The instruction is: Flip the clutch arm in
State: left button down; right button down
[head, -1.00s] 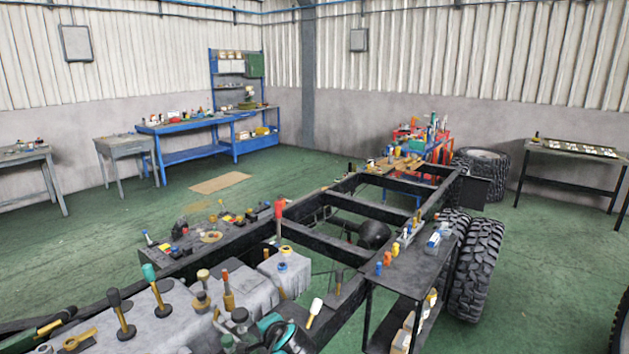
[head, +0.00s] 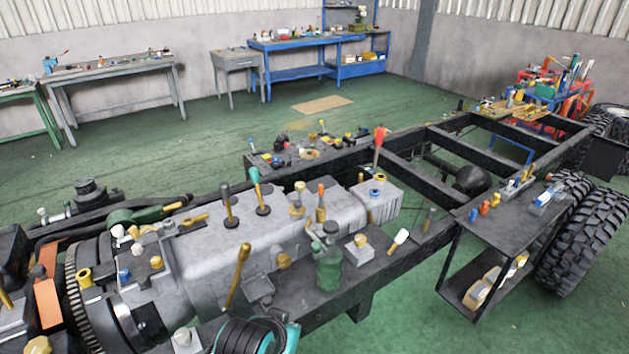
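A grey gearbox (head: 290,237) lies along the black chassis frame, with a toothed ring (head: 82,292) at its left end. A long yellow lever (head: 238,274) stands tilted at its near side. Two levers, one black-topped (head: 228,203) and one teal-topped (head: 260,190), rise from the gearbox top. I cannot tell which of these parts is the clutch arm. A green bottle-shaped part (head: 328,262) stands beside the gearbox. No fingers of my left or right gripper can be made out.
The black chassis rails (head: 405,180) run back to the right. A dark side shelf (head: 508,225) holding small parts and large tyres (head: 590,240) stand at the right. Grey (head: 125,70) and blue (head: 315,72) workbenches line the back.

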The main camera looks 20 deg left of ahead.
aim_at(246, 248)
jog(key=j+u, duration=0.1)
jog(key=u, duration=0.7)
jog(key=i+j+u, duration=0.1)
jog(key=u, duration=0.3)
